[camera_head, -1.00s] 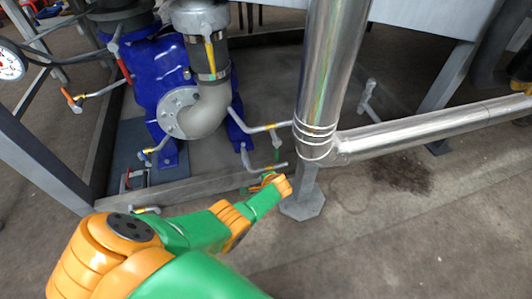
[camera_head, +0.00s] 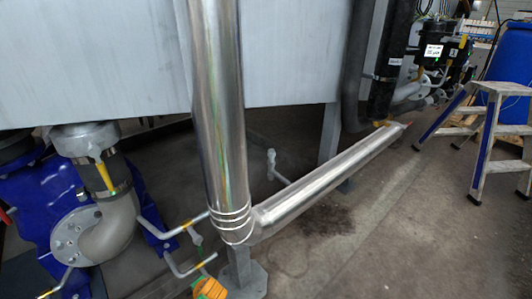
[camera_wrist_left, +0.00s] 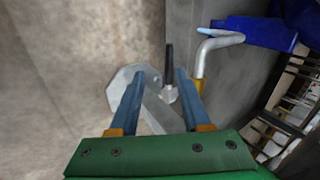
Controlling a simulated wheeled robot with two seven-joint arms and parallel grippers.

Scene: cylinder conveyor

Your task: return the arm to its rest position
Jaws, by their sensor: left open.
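My left gripper (camera_wrist_left: 160,75) shows in the left wrist view with its two blue fingers apart and nothing between them. Behind the fingers are a pale grey foot plate (camera_wrist_left: 122,92) on the floor and a short dark-topped rod (camera_wrist_left: 169,70). In the head view only an orange and green end of my left arm (camera_head: 210,288) shows at the bottom edge, in front of the pump pipes and left of the steel post's foot. The rest of that arm is out of the head view. My right gripper is in neither view.
A shiny vertical pipe (camera_head: 216,110) joins a long horizontal pipe (camera_head: 325,178) running right. A blue pump (camera_head: 40,215) stands at left under a grey tank (camera_head: 90,60). A step ladder (camera_head: 487,135) and blue barrel (camera_head: 510,65) stand at right. Floor at lower right is clear.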

